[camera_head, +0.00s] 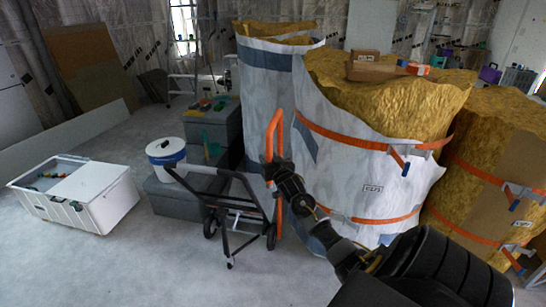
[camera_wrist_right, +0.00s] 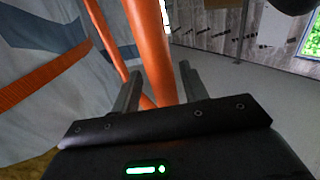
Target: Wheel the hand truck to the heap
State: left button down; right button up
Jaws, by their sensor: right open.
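The hand truck's orange tube frame (camera_head: 278,124) stands upright in the middle of the head view, in front of a large wrapped roll. Its lower part is partly hidden by my right arm. My right gripper (camera_head: 273,172) is at the orange frame, about halfway up. In the right wrist view an orange tube (camera_wrist_right: 150,45) runs between the two open fingers of my right gripper (camera_wrist_right: 158,92); I cannot tell whether they touch it. My left gripper is not in view. I cannot tell which pile is the heap.
A black wheeled frame (camera_head: 237,212) stands just left of the orange tube. A white bucket (camera_head: 166,152) and grey boxes (camera_head: 216,128) are behind it. A white crate (camera_head: 101,205) is at left. Strapped yellow-wool rolls (camera_head: 370,190) fill the right. The front-left floor is clear.

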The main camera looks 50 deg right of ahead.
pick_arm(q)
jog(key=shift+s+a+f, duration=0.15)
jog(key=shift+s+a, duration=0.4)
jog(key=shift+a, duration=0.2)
pick_arm(e)
jog(key=v, duration=1)
jog(key=shift+s, duration=0.2)
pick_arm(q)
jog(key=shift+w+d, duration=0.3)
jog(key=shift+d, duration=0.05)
pick_arm(e)
jog(key=shift+a, duration=0.1)
